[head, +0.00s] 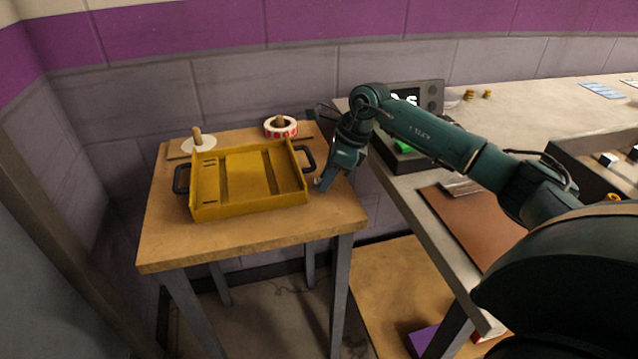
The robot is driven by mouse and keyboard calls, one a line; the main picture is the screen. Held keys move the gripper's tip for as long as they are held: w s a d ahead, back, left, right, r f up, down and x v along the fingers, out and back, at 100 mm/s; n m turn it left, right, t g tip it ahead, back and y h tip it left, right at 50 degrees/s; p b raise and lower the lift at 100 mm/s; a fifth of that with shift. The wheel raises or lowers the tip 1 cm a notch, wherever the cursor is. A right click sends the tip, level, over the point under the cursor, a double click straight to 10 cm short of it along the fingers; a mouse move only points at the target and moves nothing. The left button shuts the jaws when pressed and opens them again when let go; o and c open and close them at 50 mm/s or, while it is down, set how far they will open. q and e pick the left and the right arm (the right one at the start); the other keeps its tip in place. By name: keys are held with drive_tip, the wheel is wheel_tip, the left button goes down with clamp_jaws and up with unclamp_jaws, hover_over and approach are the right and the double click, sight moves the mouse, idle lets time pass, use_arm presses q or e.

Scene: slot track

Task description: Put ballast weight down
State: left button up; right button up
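My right gripper (325,184) points down over the right part of the small wooden table (270,238), just right of the yellow tray (249,211). A small pale grey bit shows at its fingertips, possibly the ballast weight. It is too small and too covered by the fingers to be sure, and I cannot tell whether the fingers are shut on it or whether it touches the table. My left gripper is not in view.
The yellow tray looks empty and has black side handles. Behind it stand a white disc on a peg (198,144) and a red-and-white roll (280,127). A scale-like device with a display (410,100) is on the workbench at right. The table's front strip is clear.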

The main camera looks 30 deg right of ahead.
clamp_jaws()
drive_tip(key=shift+r, duration=0.1)
